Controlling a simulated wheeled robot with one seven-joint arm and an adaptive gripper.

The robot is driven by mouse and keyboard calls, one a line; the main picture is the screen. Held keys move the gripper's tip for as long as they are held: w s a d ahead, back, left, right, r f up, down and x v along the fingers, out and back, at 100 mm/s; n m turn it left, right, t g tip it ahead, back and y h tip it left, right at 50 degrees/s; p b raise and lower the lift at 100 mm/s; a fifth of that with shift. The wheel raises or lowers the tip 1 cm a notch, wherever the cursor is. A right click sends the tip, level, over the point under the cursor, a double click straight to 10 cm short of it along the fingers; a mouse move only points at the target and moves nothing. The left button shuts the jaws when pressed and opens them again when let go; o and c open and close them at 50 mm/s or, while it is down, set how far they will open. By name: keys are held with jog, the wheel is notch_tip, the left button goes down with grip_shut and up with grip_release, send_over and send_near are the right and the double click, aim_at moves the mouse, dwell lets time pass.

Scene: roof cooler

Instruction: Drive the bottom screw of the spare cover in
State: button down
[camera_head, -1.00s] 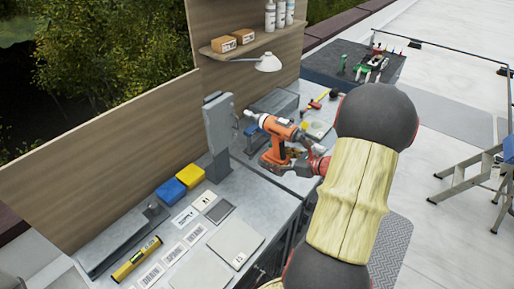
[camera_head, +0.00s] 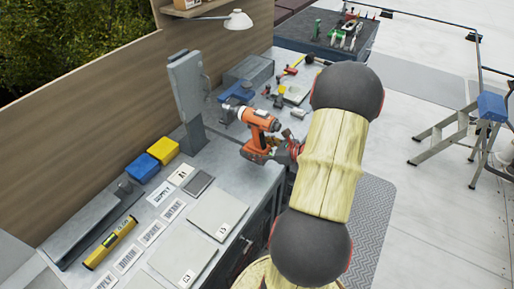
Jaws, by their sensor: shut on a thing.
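My gripper (camera_head: 289,146) is shut on an orange and black drill driver (camera_head: 258,122) in the head view. It holds the drill by the handle side, with the nose pointing left. The spare cover looks to be the upright grey panel (camera_head: 187,90) on a post that stands on the workbench. The drill's nose is to the right of this panel and apart from it. The screws of the panel are too small to make out, and its right-hand face is seen only edge-on. My arm hides part of the bench's right side.
On the grey workbench (camera_head: 213,172) lie a yellow level (camera_head: 110,243), blue (camera_head: 142,168) and yellow (camera_head: 163,150) boxes, labels and flat plates. A blue vise (camera_head: 237,92) stands behind the drill. A lamp (camera_head: 237,19) hangs above. A stepladder (camera_head: 462,127) stands at right.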

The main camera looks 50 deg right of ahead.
aim_at(245, 144)
jog(key=shift+w+a+r+b, duration=0.15)
jog(key=shift+w+b, duration=0.3)
jog(key=shift+w, duration=2.15)
jog(key=shift+w+a, duration=0.15)
jog(key=shift+w, duration=0.65)
jog(key=shift+w+a, duration=0.1)
jog(key=shift+w, duration=0.7)
dwell(2.6)
jog(key=shift+s, duration=0.1)
jog(key=shift+s+d+p, duration=0.15)
jog(key=shift+s+p, duration=0.15)
jog(key=shift+s, duration=1.4)
jog(key=shift+s+d+p, duration=0.15)
jog(key=shift+s+p, duration=0.15)
jog(key=shift+s, duration=1.4)
